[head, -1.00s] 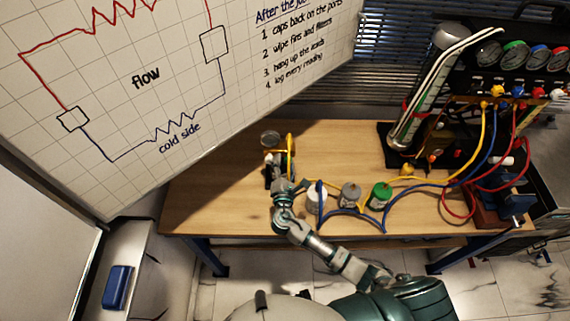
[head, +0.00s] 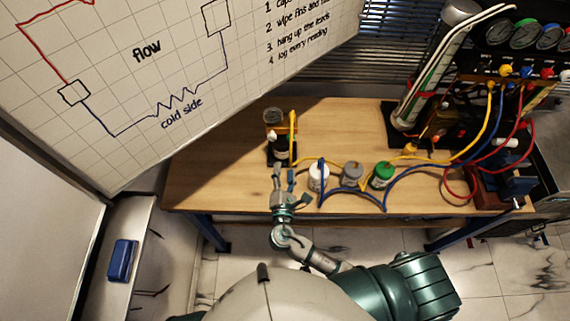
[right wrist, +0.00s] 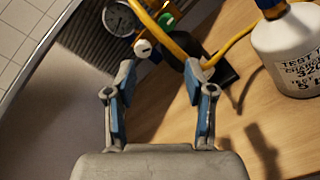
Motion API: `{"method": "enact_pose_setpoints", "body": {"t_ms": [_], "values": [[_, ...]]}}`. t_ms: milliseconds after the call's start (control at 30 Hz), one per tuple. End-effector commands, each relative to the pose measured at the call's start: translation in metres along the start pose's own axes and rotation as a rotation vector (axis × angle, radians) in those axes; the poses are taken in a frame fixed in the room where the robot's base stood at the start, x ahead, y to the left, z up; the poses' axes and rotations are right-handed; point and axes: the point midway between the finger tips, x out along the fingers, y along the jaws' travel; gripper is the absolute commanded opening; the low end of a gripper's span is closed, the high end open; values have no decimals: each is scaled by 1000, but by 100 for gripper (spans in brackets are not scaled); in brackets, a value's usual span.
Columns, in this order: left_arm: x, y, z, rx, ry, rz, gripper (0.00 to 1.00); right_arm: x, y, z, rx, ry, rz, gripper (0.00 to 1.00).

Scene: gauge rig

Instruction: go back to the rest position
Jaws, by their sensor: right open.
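My right gripper (head: 284,181) is open over the left part of the wooden bench's front edge in the head view. In the right wrist view its two blue-padded fingers (right wrist: 158,92) stand apart with nothing between them. Just beyond the fingertips is a small gauge stand (head: 281,145) with a dial, a white knob (right wrist: 143,48), a green cap and a yellow hose. I cannot tell how close the fingertips are to the yellow hose. My left gripper is not in view.
Right of my gripper stand a white bottle (head: 318,176), a grey bottle (head: 352,174) and a green bottle (head: 382,175), with hoses looped around them. A rig with several gauges and hoses fills the right side. A whiteboard (head: 180,60) hangs at the left over the bench (head: 220,180).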

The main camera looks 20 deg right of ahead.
Motion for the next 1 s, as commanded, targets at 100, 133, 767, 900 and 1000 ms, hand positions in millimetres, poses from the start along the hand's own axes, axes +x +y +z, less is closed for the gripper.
{"method": "enact_pose_setpoints", "body": {"t_ms": [100,133,767,900,1000], "values": [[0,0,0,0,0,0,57,-1,0,0,0,0,0,54],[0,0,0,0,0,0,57,0,0,0,0,0,0,54],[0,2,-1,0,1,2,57,-16,-81,10,457,59,-375,54],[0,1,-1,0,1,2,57,-55,-145,13,897,43,-745,54],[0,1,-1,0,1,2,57,-83,-168,14,1113,10,-935,54]]}}
